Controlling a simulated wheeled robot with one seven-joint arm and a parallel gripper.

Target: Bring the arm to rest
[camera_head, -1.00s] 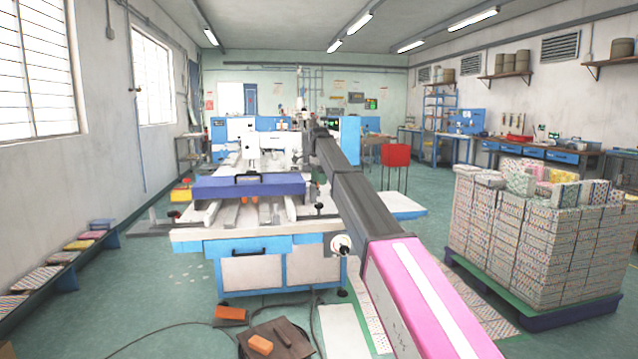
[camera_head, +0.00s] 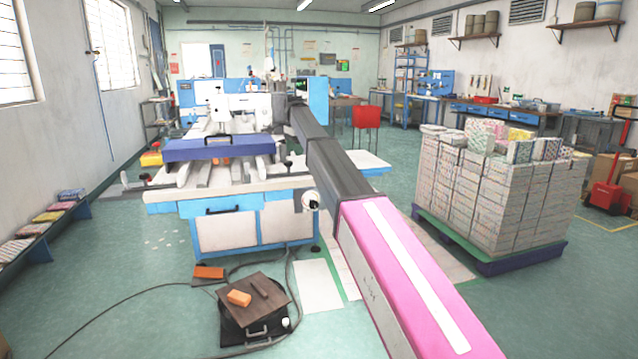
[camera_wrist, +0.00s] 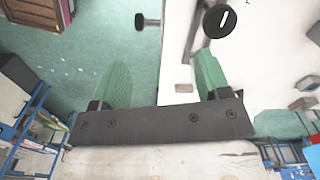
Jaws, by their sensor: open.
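My gripper (camera_wrist: 161,60) shows in the wrist view as two green fingers on a dark bar. The fingers stand apart with nothing held between them. In the wrist view a white surface (camera_wrist: 265,60) lies beyond the right finger, and green floor shows beyond the left one.
A purple-blue beam (camera_head: 218,149) lies across the bench front. A pallet stack of patterned blocks (camera_head: 490,195) stands on the right. A dark box (camera_head: 250,308) with an orange block (camera_head: 239,298) and cables lie on the floor in front. Floor at left is largely clear.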

